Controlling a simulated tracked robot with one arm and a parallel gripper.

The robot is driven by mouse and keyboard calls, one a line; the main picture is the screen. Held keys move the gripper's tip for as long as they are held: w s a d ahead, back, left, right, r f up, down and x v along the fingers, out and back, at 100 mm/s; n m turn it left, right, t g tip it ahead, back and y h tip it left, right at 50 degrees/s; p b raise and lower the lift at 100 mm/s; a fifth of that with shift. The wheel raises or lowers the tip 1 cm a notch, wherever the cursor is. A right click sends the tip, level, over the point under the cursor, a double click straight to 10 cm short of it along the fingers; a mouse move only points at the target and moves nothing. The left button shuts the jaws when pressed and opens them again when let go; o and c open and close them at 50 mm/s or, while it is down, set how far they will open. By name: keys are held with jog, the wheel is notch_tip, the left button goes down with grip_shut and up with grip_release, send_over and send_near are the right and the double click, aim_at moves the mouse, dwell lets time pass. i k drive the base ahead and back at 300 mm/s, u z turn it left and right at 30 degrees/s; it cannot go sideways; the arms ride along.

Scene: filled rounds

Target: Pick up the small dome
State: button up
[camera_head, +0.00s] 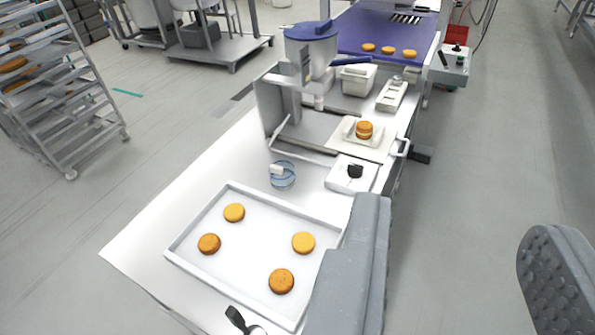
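My gripper (458,225) is open and empty. Its left finger covers the right edge of the tray, and its right finger is over the floor at the right. No single thing stands out clearly as the small dome. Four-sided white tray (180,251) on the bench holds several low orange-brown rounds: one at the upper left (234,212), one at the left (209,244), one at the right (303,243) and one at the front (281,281). A stacked round (364,129) sits on a small white plate beyond. The gripper touches none of them.
A clear blue-rimmed cup (283,176) stands behind the tray. A white box with a black knob (352,173) is beside it. A depositor with a blue-topped hopper (311,48) and a blue belt (365,32) with rounds stand farther back. Bench left of the tray is clear.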

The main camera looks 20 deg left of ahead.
aim_at(281, 172)
jog(key=z, duration=1.35)
jog(key=i, duration=2.55)
jog(key=u, duration=3.2)
jog(key=i, duration=0.55)
jog(key=u, duration=0.25)
